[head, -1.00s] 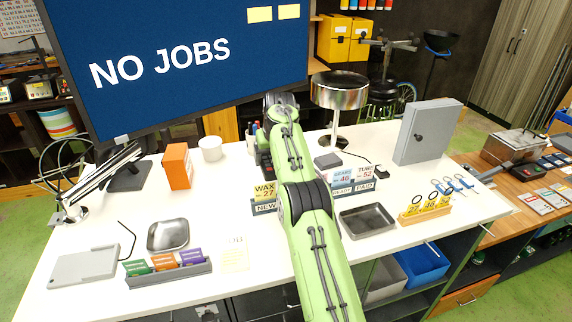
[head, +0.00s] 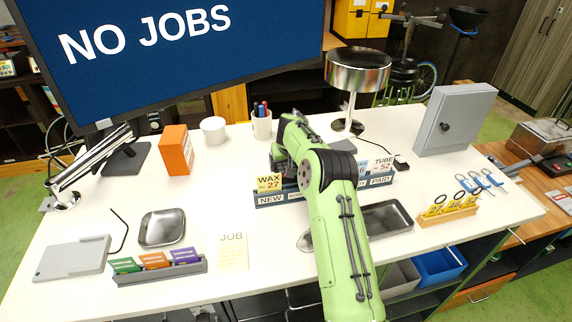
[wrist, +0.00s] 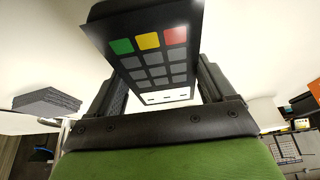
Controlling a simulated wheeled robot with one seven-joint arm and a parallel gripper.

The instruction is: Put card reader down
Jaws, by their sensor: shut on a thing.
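The card reader (wrist: 155,68) is a dark block with grey keys and green, yellow and red keys. In the wrist view it sits between the two fingers of my gripper (wrist: 160,92), which is shut on it. In the head view my gripper (head: 281,160) is over the back middle of the white table (head: 120,205), behind the card rack. My green arm hides most of it there, and the reader cannot be made out clearly. I cannot tell whether the reader touches the table.
The card rack (head: 268,199), pen cup (head: 261,127), white mug (head: 213,131) and round chrome lamp (head: 357,72) stand close by. An orange box (head: 176,150), metal tray (head: 162,228) and grey cabinet (head: 455,120) are farther off. Bare table shows left of the rack.

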